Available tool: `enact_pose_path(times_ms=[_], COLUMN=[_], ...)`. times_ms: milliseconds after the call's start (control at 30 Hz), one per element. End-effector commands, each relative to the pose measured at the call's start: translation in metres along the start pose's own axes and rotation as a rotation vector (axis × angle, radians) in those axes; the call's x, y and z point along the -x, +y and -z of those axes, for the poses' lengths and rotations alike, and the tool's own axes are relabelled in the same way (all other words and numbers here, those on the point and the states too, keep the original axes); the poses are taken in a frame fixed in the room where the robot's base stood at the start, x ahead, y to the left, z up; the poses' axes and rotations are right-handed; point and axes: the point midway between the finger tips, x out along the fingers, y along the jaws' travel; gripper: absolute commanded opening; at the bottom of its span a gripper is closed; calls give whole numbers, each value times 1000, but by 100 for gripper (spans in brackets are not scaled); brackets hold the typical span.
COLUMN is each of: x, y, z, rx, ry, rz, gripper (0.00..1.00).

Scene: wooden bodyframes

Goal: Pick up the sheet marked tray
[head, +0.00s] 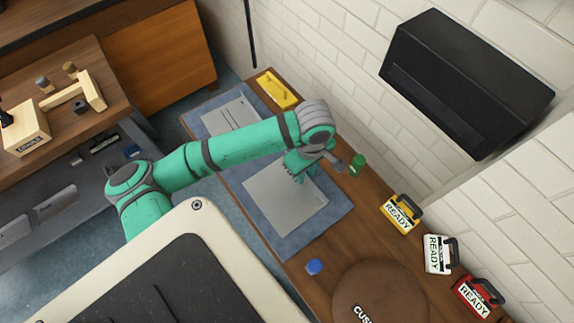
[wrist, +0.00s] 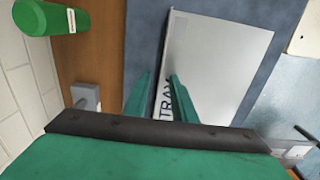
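A pale grey sheet (head: 285,203) lies on the blue mat on the wooden counter. In the wrist view the sheet (wrist: 222,62) bears the word TRAY near the edge by my fingers. My gripper (head: 298,172) is over the sheet's far end in the head view and hides part of it. In the wrist view my gripper's (wrist: 158,88) two teal fingers are apart, with the lettering and sheet edge showing between them. Nothing is seen held. I cannot tell whether the fingertips touch the sheet.
A second sheet (head: 230,116) lies on the mat (head: 292,244) beyond my arm. A green cylinder (head: 357,163) and a grey block (wrist: 85,96) stand close to my gripper. Yellow, white and red READY boxes (head: 400,214), a blue cap (head: 314,267) and a round brown board (head: 380,292) are further right.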

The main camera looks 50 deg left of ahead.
Motion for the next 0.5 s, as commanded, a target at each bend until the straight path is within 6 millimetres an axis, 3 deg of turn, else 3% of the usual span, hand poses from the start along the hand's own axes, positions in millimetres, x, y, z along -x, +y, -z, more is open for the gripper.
enact_pose_path(times_ms=[200, 300, 500], x=[0, 0, 0], y=[0, 0, 0], z=[0, 0, 0], rx=[0, 0, 0], ry=[0, 0, 0], rz=[0, 0, 0], gripper=[22, 0, 0])
